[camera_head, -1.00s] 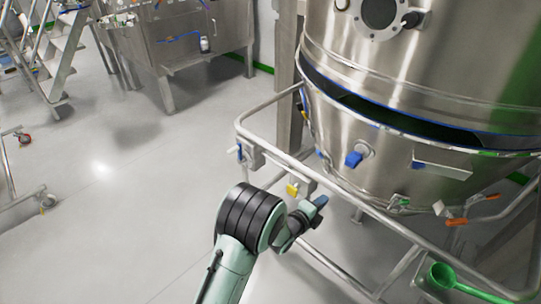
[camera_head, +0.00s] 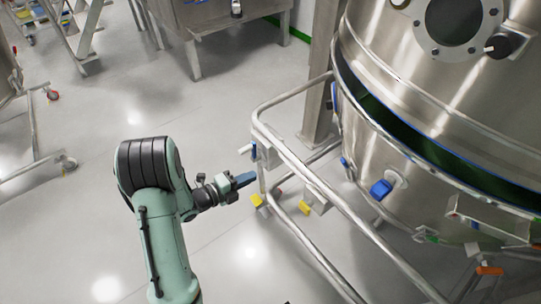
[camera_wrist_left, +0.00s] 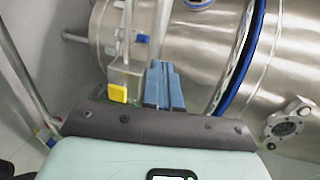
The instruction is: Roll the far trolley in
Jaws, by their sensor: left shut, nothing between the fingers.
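A trolley with a tubular steel frame (camera_head: 296,168) stands at the right of the head view, around the lower part of a big steel vessel (camera_head: 385,135). I cannot tell if it is the far trolley. Its frame carries a box with a yellow tab (camera_head: 304,207); a similar yellow tab shows in the left wrist view (camera_wrist_left: 118,93). My left gripper (camera_head: 244,180) is just left of the frame's corner. Its blue fingers (camera_wrist_left: 162,85) are shut and empty; whether they touch the frame is unclear. My right gripper is out of view.
Another wheeled tubular frame (camera_head: 36,150) stands at the left edge. Steel steps (camera_head: 80,35) and a steel cabinet (camera_head: 205,30) on legs are at the back. A steel post (camera_head: 322,75) stands behind the trolley's corner. The floor between is clear.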

